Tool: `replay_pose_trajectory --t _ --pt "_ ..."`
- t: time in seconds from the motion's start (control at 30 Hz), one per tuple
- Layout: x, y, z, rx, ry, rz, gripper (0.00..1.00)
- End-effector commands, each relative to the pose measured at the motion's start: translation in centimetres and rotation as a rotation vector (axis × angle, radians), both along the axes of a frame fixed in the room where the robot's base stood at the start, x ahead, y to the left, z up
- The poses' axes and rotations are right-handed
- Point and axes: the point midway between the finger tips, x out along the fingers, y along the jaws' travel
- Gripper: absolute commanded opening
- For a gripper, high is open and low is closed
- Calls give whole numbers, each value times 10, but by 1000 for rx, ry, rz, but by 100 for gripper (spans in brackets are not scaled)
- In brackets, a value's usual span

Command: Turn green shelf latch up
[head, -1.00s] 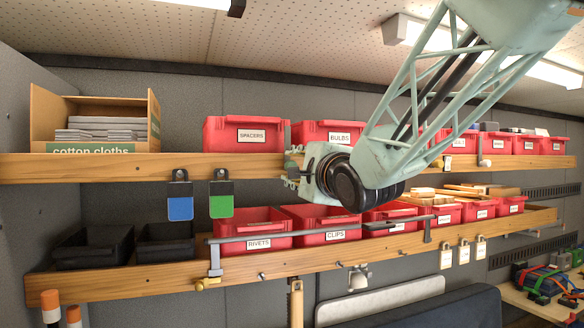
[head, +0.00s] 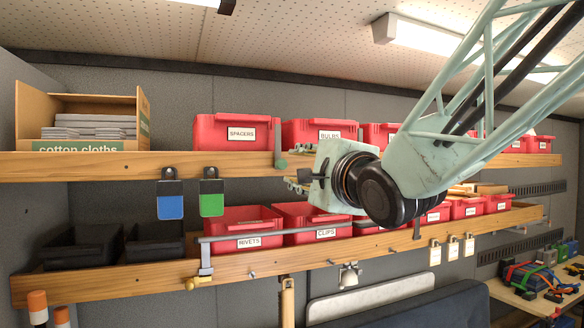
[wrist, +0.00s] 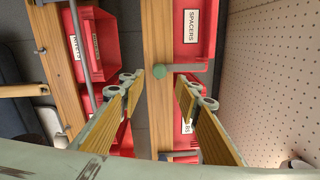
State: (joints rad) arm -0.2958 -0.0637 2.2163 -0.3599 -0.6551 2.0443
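The green shelf latch (head: 281,163) is on the front edge of the upper wooden shelf, below and right of the SPACERS bin. Its grey bar stands upright from the green knob, in front of the gap between the SPACERS and BULBS bins. In the wrist view, which is turned sideways, the green knob (wrist: 159,71) shows with the bar running right, towards the bins. My gripper (wrist: 160,84) is open, its two fingers apart on either side of the knob's line. Nothing shows between them. In the head view my gripper (head: 298,182) is just right of and below the knob, partly hidden by my wrist.
Red bins line both shelves, including SPACERS (head: 238,132) and RIVETS (head: 240,228). A blue tag (head: 171,200) and a green tag (head: 211,198) hang left of the latch. A long grey rail (head: 280,231) crosses the lower bins. A cotton cloths box (head: 82,120) stands far left.

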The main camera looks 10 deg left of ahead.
Motion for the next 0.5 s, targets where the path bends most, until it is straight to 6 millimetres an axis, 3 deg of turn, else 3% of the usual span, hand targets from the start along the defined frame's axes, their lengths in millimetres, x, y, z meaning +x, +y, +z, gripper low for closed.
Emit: replay_pose_trajectory --t 0.2,0.5 --pt "-14 -8 0 0 -1 0 30" --pt "-20 -11 -1 -1 0 0 30"
